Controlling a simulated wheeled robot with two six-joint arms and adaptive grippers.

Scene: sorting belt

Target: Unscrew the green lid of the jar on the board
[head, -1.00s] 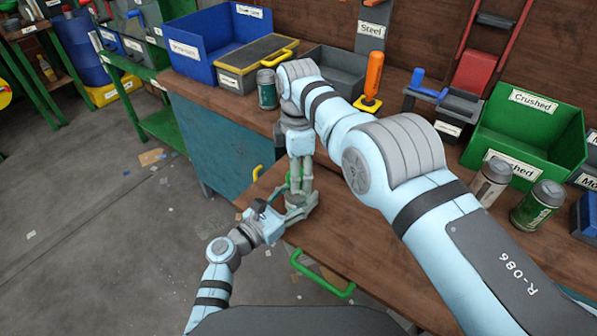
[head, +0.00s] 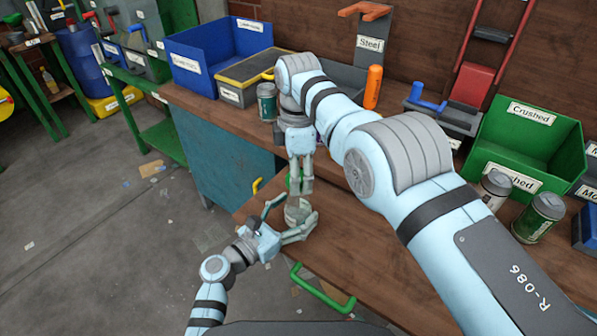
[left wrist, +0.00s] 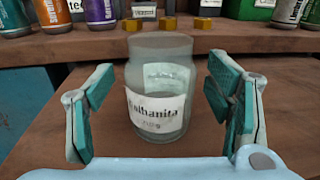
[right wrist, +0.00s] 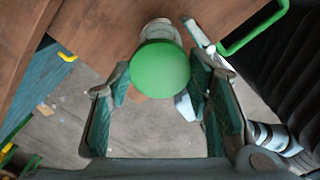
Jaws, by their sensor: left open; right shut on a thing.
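The glass jar (left wrist: 160,85) with a white label stands upright on the brown wooden board (left wrist: 290,90). In the left wrist view its top is bare, with no lid on it. My left gripper (head: 298,209) is open, one finger on each side of the jar, with gaps visible in the left wrist view. My right gripper (head: 300,186) points down above the jar. It is shut on the green lid (right wrist: 160,68), which sits between its fingertips in the right wrist view; the jar (right wrist: 158,30) shows beyond it. In the head view the fingers mostly hide the lid.
A green handle (head: 323,288) sits at the board's front edge. Cans (head: 267,102) and bins, such as the green Crushed bin (head: 525,125), stand farther back. An orange-handled tool (head: 373,87) stands upright behind my right arm. The board right of the jar is clear.

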